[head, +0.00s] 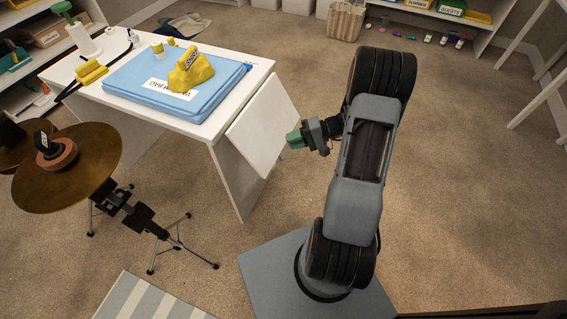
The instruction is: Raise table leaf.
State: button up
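The white table (197,128) stands at the left with its leaf (262,125) at its right end. The leaf slopes down and outward from the tabletop, well below level. My gripper (292,139), with green fingers, is at the leaf's outer right edge and points left toward it. The fingertips overlap or nearly meet the leaf's edge in the head view; I cannot tell whether they touch it. The gap between the fingers does not show, so I cannot tell whether the gripper is open or shut.
A folded blue item (140,85) and a yellow bag (188,72) lie on the tabletop. Brass cymbals (85,165) on stands are at the front left. A striped mat (140,298) lies in front. Shelves and a basket (346,20) are at the back. Carpet at the right is clear.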

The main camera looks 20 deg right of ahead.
jog(key=d+f+m+t+b, duration=0.25)
jog(key=d+f+t, duration=0.25)
jog(key=f, duration=0.4)
jog(key=d+f+m+t+b, duration=0.2)
jog(key=d+f+t+b, duration=0.25)
jog(key=f, duration=0.55)
jog(key=w+a+h+b, duration=0.1)
jog(key=w+a, duration=0.7)
jog(key=w, duration=0.2)
jog(key=shift+w+a+r+b, duration=0.25)
jog(key=shift+a+r+b, duration=0.05)
jog(key=shift+a+r, duration=0.15)
jog(key=shift+d, duration=0.1)
grip_shut()
